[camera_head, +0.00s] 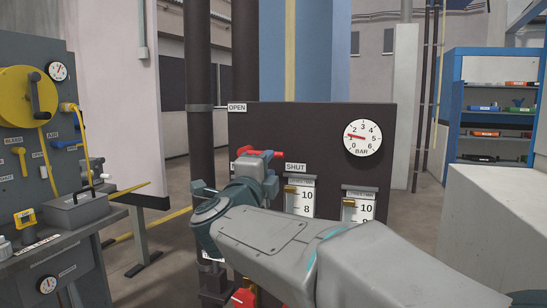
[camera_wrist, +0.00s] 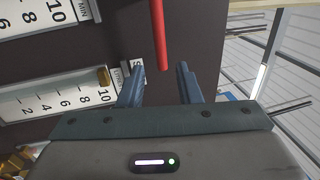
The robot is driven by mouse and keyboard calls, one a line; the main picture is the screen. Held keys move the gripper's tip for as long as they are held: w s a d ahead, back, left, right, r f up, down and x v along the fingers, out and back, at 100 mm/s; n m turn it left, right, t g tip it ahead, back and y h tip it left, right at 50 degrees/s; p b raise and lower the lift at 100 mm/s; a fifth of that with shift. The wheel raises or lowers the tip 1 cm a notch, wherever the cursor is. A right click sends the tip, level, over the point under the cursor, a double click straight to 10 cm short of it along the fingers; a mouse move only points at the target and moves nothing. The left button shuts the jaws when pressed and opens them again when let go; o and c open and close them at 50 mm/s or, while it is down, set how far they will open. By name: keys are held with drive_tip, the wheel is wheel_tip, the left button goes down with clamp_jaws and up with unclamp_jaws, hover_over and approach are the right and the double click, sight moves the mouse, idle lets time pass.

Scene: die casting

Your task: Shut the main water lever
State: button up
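The red lever (camera_head: 264,152) shows on the dark panel (camera_head: 310,130) in the head view, between the OPEN label (camera_head: 237,107) and the SHUT label (camera_head: 296,168). It looks roughly level there, and its mount is hidden behind my arm. In the wrist view the lever (camera_wrist: 159,35) is a thin red bar coming down from the top edge. My gripper (camera_wrist: 160,68) is open, with one finger on each side of the bar's end. No clear contact shows. In the head view my gripper (camera_head: 258,165) is at the lever, its fingers hard to make out.
A round BAR gauge (camera_head: 362,138) and scale meters (camera_head: 300,196) are on the panel right of the lever. Dark vertical pipes (camera_head: 198,80) stand left. A grey bench with a yellow wheel (camera_head: 28,97) is far left; a blue shelf (camera_head: 453,100) stands right.

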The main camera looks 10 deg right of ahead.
drive_tip(key=v, duration=0.7)
drive_tip(key=shift+s+p, duration=0.15)
drive_tip(key=shift+p, duration=0.15)
drive_tip(key=shift+a, duration=0.1)
wheel_tip(320, 180, up, 5)
drive_tip(key=w+a+n+y+p, duration=0.2)
drive_tip(key=a+n+y+p, duration=0.1)
drive_tip(key=n+y+p, duration=0.85)
drive_tip(key=s+d+f+n+g+h+p, duration=0.1)
drive_tip(key=s+d+f+n+g+p, duration=0.1)
drive_tip(key=s+d+n+g+p, duration=0.2)
drive_tip(key=s+d+f+n+g+p, duration=0.3)
drive_tip(key=s+g+p, duration=0.3)
drive_tip(key=s, duration=0.4)
drive_tip(key=s+d+f+n+g+h+p, duration=0.1)
drive_tip(key=s+d+f+n+g+p, duration=0.2)
drive_tip(key=s+d+n+g+p, duration=0.1)
drive_tip(key=s+d+g+p, duration=0.1)
drive_tip(key=s+d+p, duration=0.1)
drive_tip(key=s+p, duration=0.1)
drive_tip(key=shift+s+n+h, duration=0.35)
drive_tip(key=shift+s, duration=0.05)
